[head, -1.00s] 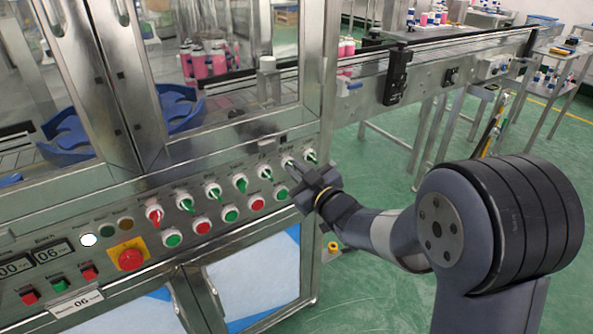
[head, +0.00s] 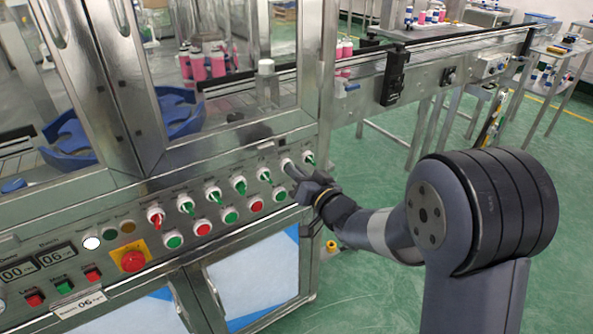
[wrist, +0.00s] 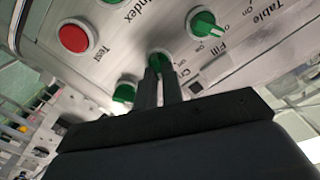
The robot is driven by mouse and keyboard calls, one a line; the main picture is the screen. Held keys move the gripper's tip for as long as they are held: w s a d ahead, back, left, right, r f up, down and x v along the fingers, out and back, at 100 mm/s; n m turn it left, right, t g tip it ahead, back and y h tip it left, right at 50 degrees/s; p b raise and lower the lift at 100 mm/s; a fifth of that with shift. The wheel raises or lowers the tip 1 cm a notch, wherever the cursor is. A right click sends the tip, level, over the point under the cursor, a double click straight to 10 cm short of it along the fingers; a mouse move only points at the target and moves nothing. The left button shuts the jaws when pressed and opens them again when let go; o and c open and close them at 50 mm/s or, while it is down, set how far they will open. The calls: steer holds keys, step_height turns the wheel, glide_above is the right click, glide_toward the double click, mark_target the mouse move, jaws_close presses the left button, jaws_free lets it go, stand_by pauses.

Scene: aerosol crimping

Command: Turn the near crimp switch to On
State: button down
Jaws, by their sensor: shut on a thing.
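The control panel has a row of green rotary switches on white round bases. The switch in my jaws (wrist: 158,59) is a green knob, with a label starting "Cr" beside it in the wrist view. My gripper (wrist: 163,82) is shut on this knob. In the head view my gripper (head: 293,171) meets the panel near the right end of the row and hides most of the knob, so its pointing direction is unclear. The Fill switch (wrist: 205,23) is a free green knob beside it. Another green switch (head: 309,158) stands just right of my gripper.
Red and green push buttons line the panel below the switches, including a red button (wrist: 75,38) marked Test. A red emergency stop (head: 132,260) on yellow sits at the lower left. A conveyor (head: 425,55) runs off to the right. Green floor is open beyond.

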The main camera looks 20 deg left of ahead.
steer(key=shift+m, duration=0.4)
steer(key=c, duration=1.5)
jaws_free()
steer(key=shift+c, duration=0.2)
steer(key=shift+d, duration=0.1)
steer(key=v, duration=1)
steer(key=shift+s+d, duration=0.2)
steer(key=shift+s, duration=0.1)
steer(key=shift+a, duration=0.1)
steer(key=x, duration=1)
steer(key=shift+w+a, duration=0.2)
steer(key=shift+w, duration=0.1)
